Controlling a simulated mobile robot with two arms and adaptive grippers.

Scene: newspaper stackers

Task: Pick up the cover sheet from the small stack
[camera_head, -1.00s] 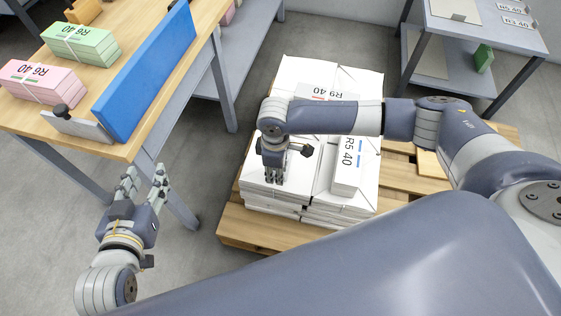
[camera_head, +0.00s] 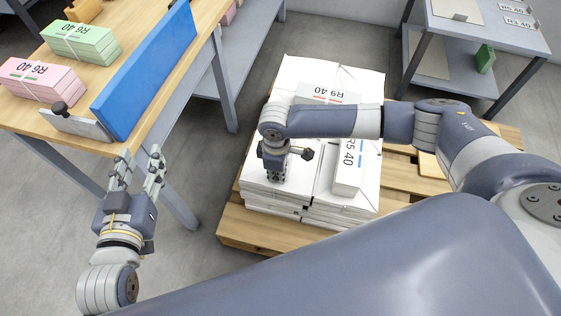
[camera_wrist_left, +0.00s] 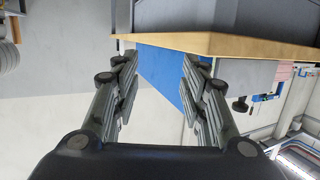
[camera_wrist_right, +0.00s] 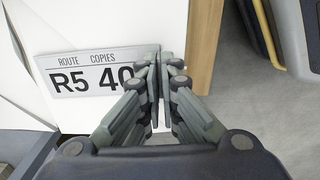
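White paper stacks (camera_head: 268,186) stand on a wooden pallet. A small white stack marked R5 40 (camera_head: 347,178) lies on the right-hand bundles. Its grey ROUTE COPIES label (camera_wrist_right: 95,72) shows in the right wrist view. My right gripper (camera_head: 276,178) points down over the front left of the stacks. In the right wrist view its fingers (camera_wrist_right: 160,85) are together beside the label's right end, and no sheet is clearly seen between them. My left gripper (camera_head: 137,158) is open and empty, left of the pallet; its spread fingers show in the left wrist view (camera_wrist_left: 160,85).
A wooden-topped table (camera_head: 150,118) at the left holds pink (camera_head: 40,78) and green (camera_head: 80,42) bundles and a blue upright panel (camera_head: 145,70). Another sheet marked R9 40 (camera_head: 328,92) lies at the back. A grey shelf (camera_head: 500,35) stands at the back right.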

